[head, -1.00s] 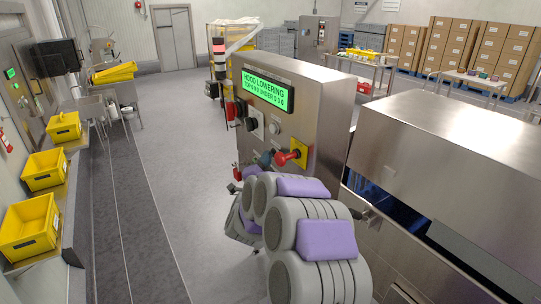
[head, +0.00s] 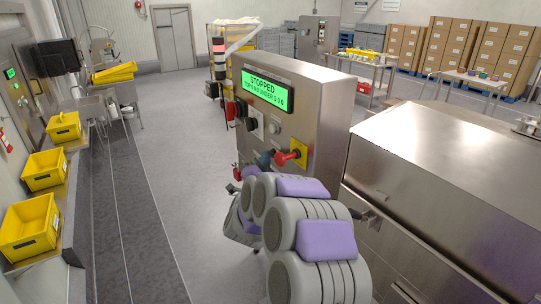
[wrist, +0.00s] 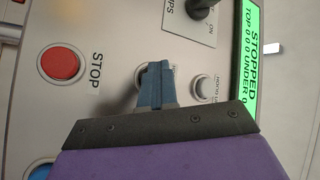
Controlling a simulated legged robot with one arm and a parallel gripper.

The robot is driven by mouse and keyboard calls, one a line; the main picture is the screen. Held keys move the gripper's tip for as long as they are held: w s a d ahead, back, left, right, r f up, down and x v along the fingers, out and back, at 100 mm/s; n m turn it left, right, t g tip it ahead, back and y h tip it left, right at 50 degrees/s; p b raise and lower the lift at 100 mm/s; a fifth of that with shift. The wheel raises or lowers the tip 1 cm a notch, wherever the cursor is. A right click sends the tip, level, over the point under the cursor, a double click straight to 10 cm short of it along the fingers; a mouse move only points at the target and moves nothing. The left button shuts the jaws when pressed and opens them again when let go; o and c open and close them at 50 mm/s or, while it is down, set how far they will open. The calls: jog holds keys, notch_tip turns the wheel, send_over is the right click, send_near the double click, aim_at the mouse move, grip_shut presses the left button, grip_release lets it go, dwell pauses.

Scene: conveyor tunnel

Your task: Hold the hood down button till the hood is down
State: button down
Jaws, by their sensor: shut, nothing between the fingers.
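The steel hood (head: 450,160) on the right lies down on the machine, with no dark opening under its front edge. The green display (head: 268,92) on the control panel (head: 315,110) reads STOPPED. My gripper (head: 265,158) is at the panel face; its blue fingers (wrist: 155,82) are shut together and hold nothing. In the wrist view the fingers point at the panel and cover what is behind them, so I cannot tell whether they touch a button. A pale round button (wrist: 204,87) beside them has a partly hidden HOOD label.
A red STOP button (wrist: 61,63) and a black knob (wrist: 202,5) are close to the fingers. A red handle on a yellow plate (head: 292,154) sticks out of the panel. Yellow bins (head: 30,225) line the left wall. The floor between is clear.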

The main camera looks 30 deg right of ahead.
jog(key=shift+a, duration=0.7)
jog(key=shift+s+a, duration=0.15)
jog(key=shift+a, duration=2.4)
